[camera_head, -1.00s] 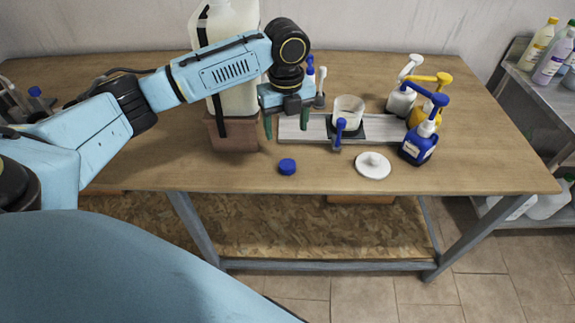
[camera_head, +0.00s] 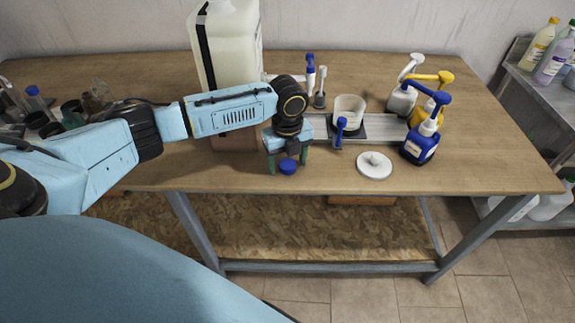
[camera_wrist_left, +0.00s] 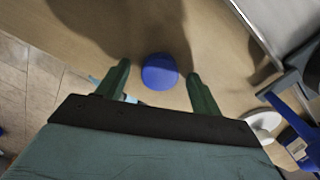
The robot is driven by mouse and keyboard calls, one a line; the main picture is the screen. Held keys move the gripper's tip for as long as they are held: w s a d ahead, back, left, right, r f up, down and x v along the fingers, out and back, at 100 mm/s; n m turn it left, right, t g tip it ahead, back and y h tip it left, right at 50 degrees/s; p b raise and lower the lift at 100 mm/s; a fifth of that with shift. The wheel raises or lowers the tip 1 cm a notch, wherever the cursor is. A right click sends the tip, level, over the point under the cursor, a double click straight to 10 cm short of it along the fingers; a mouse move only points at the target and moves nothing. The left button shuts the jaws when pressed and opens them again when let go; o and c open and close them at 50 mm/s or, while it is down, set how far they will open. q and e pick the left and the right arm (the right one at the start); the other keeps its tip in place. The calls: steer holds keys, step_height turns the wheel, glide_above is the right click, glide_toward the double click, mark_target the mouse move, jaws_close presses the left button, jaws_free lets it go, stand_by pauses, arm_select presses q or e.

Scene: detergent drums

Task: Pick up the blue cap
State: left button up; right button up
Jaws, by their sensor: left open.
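The blue cap (camera_head: 288,167) is a small round lid lying on the wooden table near its front edge. My left gripper (camera_head: 288,168) is open above it, with its two green fingers on either side of the cap in the head view. In the left wrist view the cap (camera_wrist_left: 160,72) shows between and just beyond the fingertips of the gripper (camera_wrist_left: 160,80). The fingers do not appear to touch it. How far above the table the fingertips are, I cannot tell exactly. My right gripper is not in view.
A large white drum (camera_head: 225,50) stands behind the arm. The table's front edge (camera_head: 330,191) is close to the cap.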

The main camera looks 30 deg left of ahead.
arm_select(q)
steer(key=c, duration=1)
steer(key=shift+c, duration=0.2)
steer(key=shift+r, duration=0.15)
